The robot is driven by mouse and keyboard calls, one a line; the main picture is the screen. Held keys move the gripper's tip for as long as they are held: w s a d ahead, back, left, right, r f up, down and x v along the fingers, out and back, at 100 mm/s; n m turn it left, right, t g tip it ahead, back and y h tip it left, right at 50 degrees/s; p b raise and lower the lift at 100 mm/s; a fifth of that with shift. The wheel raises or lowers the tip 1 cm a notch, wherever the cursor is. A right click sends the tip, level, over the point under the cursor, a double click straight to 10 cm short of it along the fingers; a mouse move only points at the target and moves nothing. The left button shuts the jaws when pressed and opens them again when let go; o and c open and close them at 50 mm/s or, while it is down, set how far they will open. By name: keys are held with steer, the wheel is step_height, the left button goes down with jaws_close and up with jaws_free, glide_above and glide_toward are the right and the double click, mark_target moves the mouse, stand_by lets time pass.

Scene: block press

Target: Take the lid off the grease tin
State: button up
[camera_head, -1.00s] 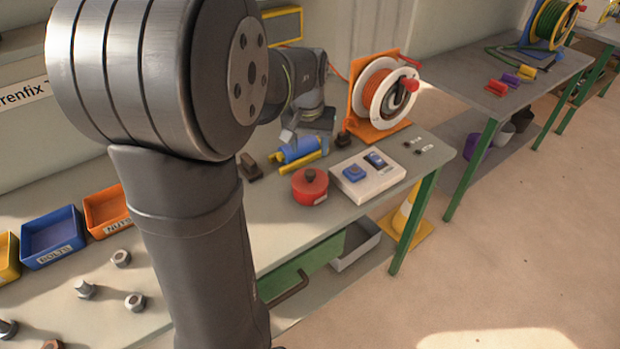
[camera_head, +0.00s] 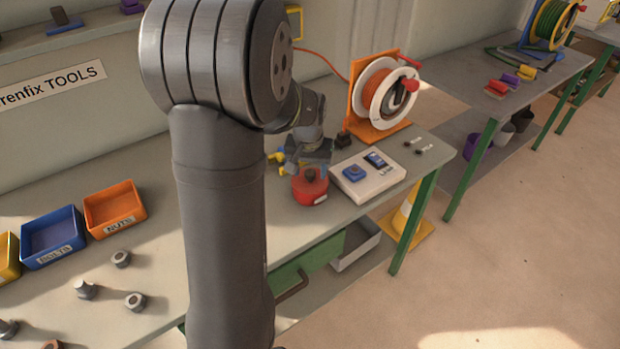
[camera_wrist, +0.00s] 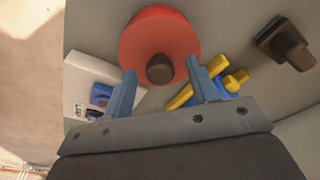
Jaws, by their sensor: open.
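The grease tin (camera_head: 308,190) is round and red and stands on the workbench. Its red lid (camera_wrist: 150,32), with a dark brown knob (camera_wrist: 160,69), is on the tin and shows large in the wrist view. My gripper (camera_head: 308,172) is right at the tin in the head view, partly covering it. In the wrist view its two blue-grey fingers (camera_wrist: 160,80) are apart, on either side of the knob and a little short of it. The gripper is open and holds nothing. Whether a finger touches the lid I cannot tell.
A white panel (camera_head: 382,190) with blue parts lies close right of the tin. A blue and yellow object (camera_wrist: 215,88) and a dark brown block (camera_wrist: 287,44) lie nearby. An orange cable reel (camera_head: 372,130) stands behind. Orange (camera_head: 113,226) and blue (camera_head: 52,259) bins sit at left.

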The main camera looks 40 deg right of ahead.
steer(key=c, duration=1.1)
steer(key=shift+o, duration=0.2)
